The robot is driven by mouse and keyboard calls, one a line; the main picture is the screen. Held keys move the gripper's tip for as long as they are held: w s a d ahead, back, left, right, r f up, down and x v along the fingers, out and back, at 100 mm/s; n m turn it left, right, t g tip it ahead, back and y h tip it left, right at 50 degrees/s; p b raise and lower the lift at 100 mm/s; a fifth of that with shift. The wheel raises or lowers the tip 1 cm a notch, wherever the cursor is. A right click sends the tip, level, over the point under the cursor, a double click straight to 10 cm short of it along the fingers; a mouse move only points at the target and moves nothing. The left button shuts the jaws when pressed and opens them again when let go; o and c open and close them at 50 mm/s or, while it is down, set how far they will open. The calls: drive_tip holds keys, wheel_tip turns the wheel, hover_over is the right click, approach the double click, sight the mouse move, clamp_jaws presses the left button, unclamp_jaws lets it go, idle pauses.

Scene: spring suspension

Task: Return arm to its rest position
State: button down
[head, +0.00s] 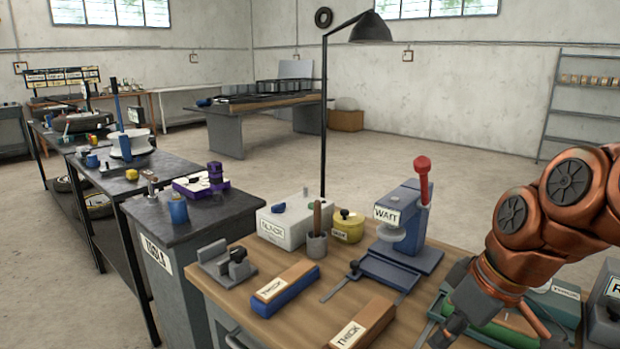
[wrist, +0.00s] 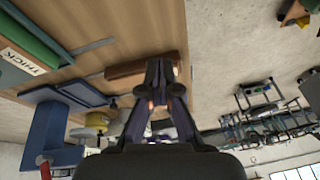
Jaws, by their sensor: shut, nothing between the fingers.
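My copper-coloured arm comes in from the right of the head view, bent, with its wrist pointing down and left. My gripper (head: 447,332) hangs at the lower edge of the head view, over the front right part of the wooden workbench (head: 262,325). In the wrist view my gripper (wrist: 162,70) shows its dark fingers together with nothing held between them. The wrist view looks tilted over, with the bench top at its upper left.
A blue press marked WAIT (head: 412,228) with a red handle stands left of my arm. A green tray (head: 495,318) lies beneath the arm. THICK blocks (head: 285,287), a white box (head: 295,222) and a yellow pot (head: 347,227) sit on the bench. Open floor lies behind.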

drive_tip(key=s+a+f+m+g+h, duration=0.1)
drive_tip(key=s+f+m+g+h, duration=0.35)
drive_tip(key=s+f, duration=1.15)
wheel_tip(320, 180, up, 18)
drive_tip(key=m+y+p, duration=0.1)
drive_tip(key=m+p, duration=0.1)
drive_tip(key=p, duration=1.4)
drive_tip(key=shift+w+a+r+m+t+p, duration=0.2)
drive_tip(key=shift+r+m+t+p, duration=0.05)
drive_tip(key=shift+m+t+p, duration=0.15)
